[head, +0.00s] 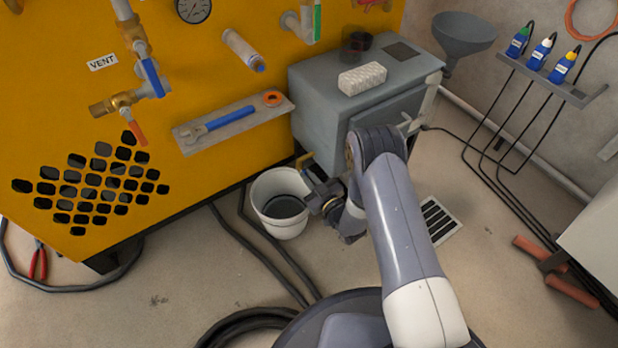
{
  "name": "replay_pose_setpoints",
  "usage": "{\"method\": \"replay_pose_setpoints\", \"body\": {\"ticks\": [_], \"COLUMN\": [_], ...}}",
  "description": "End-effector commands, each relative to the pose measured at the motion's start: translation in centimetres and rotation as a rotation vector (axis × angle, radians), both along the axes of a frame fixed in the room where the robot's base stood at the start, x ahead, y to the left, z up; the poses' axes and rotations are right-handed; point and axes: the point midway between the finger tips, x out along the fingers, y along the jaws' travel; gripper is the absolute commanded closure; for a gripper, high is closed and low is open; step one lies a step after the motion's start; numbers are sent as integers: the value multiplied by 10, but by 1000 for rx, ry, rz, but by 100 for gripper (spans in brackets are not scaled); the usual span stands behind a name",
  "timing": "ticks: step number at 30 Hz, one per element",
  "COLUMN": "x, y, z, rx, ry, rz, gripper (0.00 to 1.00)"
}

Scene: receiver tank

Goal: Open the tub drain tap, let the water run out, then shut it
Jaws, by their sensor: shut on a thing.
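The grey tub (320,115) stands against the yellow cabinet in the head view. Its drain tap (303,160) shows as a small brass piece low on the tub's front left. My gripper (312,176) is at the tap, shut on what appears to be its handle. The jaws hide the handle, so I cannot tell its angle. A white bucket (262,198) stands on the floor below and left of the gripper, with dark liquid in it. I see no clear stream from the tap.
Black hoses (262,248) lie on the floor in front of the bucket. A floor grate (438,217) is right of my arm. A white block (362,78) and a dark cup (356,42) sit on the tub's top. A grey funnel (464,32) is behind right.

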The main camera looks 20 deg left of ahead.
Motion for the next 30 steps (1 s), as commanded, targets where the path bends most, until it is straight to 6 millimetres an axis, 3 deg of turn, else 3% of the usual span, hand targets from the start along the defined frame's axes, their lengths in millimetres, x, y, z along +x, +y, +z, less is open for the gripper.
{"method": "replay_pose_setpoints", "body": {"ticks": [30], "x": [-1], "y": [0], "z": [-1], "rx": [-587], "ry": [-686], "rz": [2], "gripper": [100]}}
